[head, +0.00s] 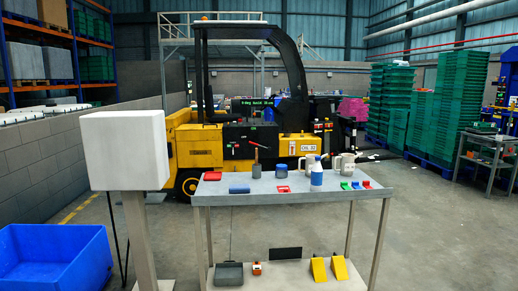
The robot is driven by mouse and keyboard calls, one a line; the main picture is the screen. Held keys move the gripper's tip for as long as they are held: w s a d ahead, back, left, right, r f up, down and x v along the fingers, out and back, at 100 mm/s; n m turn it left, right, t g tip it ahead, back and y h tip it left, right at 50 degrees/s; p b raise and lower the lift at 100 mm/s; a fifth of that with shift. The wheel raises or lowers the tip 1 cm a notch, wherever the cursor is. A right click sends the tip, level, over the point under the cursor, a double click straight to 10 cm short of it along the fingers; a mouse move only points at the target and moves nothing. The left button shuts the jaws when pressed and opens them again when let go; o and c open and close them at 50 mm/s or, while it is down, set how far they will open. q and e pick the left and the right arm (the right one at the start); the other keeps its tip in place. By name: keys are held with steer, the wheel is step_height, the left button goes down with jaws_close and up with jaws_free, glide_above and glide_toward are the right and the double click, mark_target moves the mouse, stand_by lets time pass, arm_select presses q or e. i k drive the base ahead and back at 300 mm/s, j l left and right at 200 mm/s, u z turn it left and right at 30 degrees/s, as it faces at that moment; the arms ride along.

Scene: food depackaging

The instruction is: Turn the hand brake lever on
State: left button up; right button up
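A yellow and black forklift (200,148) stands behind the table. I cannot make out a hand brake lever on it for sure. An upright dark stem with a red top (257,160) stands at the table's back edge in front of the forklift; I cannot tell whether it is a lever or a tool. Neither of my grippers is in view.
A grey table (330,197) holds jugs, a blue-and-white bottle (317,174) and small coloured items. Yellow wedges (318,269) lie on its lower shelf. A white box on a post (126,150) and a blue bin (55,258) stand left. Green crates (455,105) stand right.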

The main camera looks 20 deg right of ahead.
mark_target(268, 148)
steer(key=i+l+z, duration=0.35)
steer(key=l, duration=0.25)
steer(key=i+l+z, duration=0.4)
steer(key=l, duration=0.15)
steer(key=i+l+z, duration=0.7)
steer(key=i, duration=0.15)
steer(key=i+l+z, duration=0.15)
steer(key=i+z, duration=0.6)
steer(key=i, duration=0.25)
steer(key=i+l+z, duration=0.15)
steer(key=i, duration=1.6)
steer(key=i+j+u, duration=0.25)
steer(key=u, duration=0.15)
steer(key=i+u, duration=0.85)
steer(key=i+l+u, duration=0.15)
steer(key=i+u, duration=0.45)
steer(key=i, duration=0.45)
steer(key=i+u, duration=0.15)
steer(key=i, duration=0.45)
steer(key=i+l+u, duration=0.2)
steer(key=i, duration=0.45)
steer(key=i+j+u, duration=0.25)
steer(key=i+u, duration=0.2)
steer(key=i, duration=0.15)
steer(key=i+u, duration=0.45)
steer(key=i, duration=0.15)
steer(key=i+l+u, duration=0.2)
steer(key=i+u, duration=0.2)
steer(key=i, duration=0.25)
